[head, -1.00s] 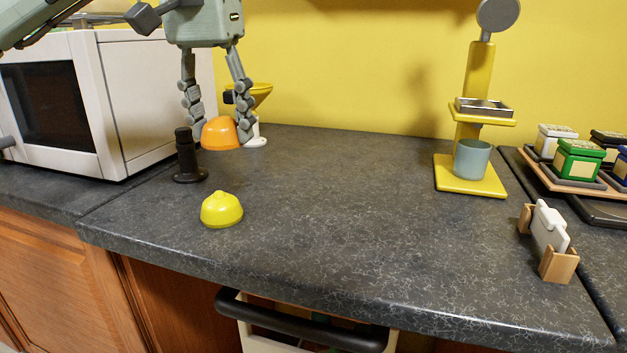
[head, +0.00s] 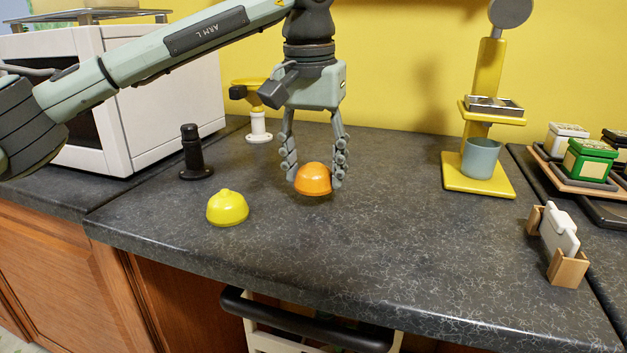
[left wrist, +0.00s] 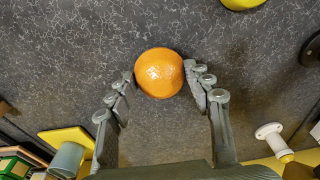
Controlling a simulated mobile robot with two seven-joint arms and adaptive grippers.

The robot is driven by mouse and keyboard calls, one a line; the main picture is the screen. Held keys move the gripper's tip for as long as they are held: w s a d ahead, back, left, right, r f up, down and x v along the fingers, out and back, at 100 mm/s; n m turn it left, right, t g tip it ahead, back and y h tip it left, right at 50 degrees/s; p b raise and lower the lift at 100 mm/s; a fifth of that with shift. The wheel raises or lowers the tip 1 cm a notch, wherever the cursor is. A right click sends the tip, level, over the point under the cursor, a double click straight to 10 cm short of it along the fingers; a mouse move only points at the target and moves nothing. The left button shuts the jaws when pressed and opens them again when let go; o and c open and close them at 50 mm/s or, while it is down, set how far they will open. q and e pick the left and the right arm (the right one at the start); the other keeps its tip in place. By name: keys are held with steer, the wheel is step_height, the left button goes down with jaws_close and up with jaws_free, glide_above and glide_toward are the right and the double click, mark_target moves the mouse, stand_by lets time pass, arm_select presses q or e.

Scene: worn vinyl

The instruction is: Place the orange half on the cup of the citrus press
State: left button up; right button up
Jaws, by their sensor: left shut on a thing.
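The orange half (head: 313,178) is dome up between the fingers of my left gripper (head: 315,182), which is shut on it. It is just above the dark worktop, with a shadow under it. In the left wrist view the orange half (left wrist: 159,72) sits between both fingertips. The citrus press (head: 485,95) appears to be the yellow stand at the right, with a round grey disc on top. A square metal piece (head: 495,105) sits on its shelf, and a blue-grey cup (head: 480,160) stands on its base. My left gripper is well left of it. My right gripper is not in view.
A yellow lemon half (head: 227,208) and a black upright holder (head: 194,155) stand left of the gripper. A white-footed yellow funnel-like thing (head: 258,125) is behind. A wooden holder (head: 556,245) and a tray of tins (head: 570,180) are at right. The worktop between gripper and press is clear.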

mark_target(313, 184)
arm_select(q)
steer(key=shift+f, duration=1.5)
steer(key=o, duration=1.3)
steer(key=shift+o, duration=0.4)
steer(key=r, duration=0.4)
steer(key=s+r, duration=0.1)
steer(key=r, duration=0.7)
steer(key=shift+s+a, duration=0.15)
steer(key=shift+a, duration=0.05)
steer(key=shift+s, duration=0.1)
